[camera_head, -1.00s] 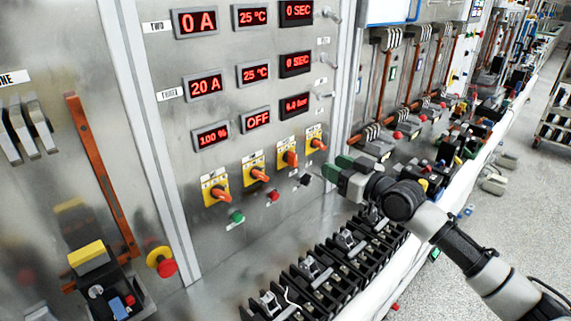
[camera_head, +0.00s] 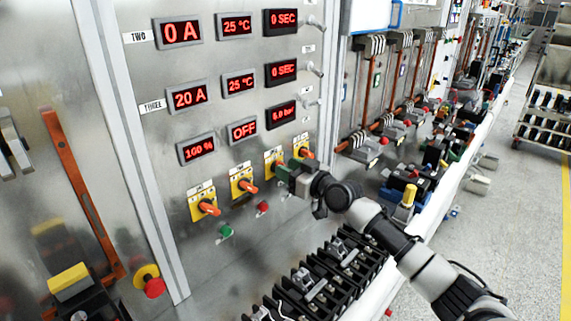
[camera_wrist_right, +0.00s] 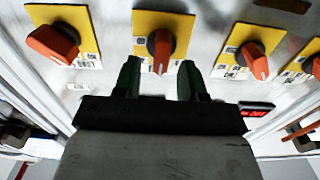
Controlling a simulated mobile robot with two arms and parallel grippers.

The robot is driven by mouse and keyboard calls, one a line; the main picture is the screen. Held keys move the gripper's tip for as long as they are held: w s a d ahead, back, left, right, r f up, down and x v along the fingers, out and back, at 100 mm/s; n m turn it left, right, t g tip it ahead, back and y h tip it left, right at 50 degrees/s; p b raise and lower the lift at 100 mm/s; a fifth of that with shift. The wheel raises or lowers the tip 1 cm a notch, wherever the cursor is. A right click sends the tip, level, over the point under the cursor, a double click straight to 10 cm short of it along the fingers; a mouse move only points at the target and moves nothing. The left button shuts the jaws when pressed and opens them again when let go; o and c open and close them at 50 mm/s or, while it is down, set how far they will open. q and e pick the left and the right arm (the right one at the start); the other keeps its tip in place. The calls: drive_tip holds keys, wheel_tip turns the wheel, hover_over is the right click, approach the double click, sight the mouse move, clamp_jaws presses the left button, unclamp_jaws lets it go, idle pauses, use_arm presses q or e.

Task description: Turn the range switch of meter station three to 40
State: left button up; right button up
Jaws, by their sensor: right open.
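The panel (camera_head: 150,125) has rows tagged TWO and THREE (camera_head: 152,105). The display beside THREE (camera_head: 190,97) reads 20 A. Below is a row of orange rotary switches on yellow plates: first (camera_head: 208,208), second (camera_head: 247,186), third (camera_head: 277,158) and fourth (camera_head: 304,152). Their labels are too small to read. My right gripper (camera_head: 285,172) is open in front of the third switch and partly hides it. In the right wrist view, an orange switch (camera_wrist_right: 160,45) stands just beyond and between the open fingers (camera_wrist_right: 158,80); no contact shows. My left gripper is out of view.
Green (camera_head: 226,231) and red (camera_head: 262,207) buttons sit below the switches. Black terminal blocks (camera_head: 310,285) line the bench under my right arm. A red knob on a yellow base (camera_head: 153,287) is at the left. Other switches (camera_wrist_right: 52,42) flank the fingers.

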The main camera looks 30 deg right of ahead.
drive_tip(key=shift+w+a, duration=0.2)
drive_tip(key=shift+w, duration=0.3)
clamp_jaws()
drive_tip(key=m, duration=0.3)
drive_tip(key=m+b, duration=0.1)
drive_tip(key=m, duration=0.4)
drive_tip(key=shift+w+d+f+m, duration=0.15)
drive_tip(key=shift+d+m, duration=0.15)
drive_tip(key=shift+d, duration=0.1)
idle(0.4)
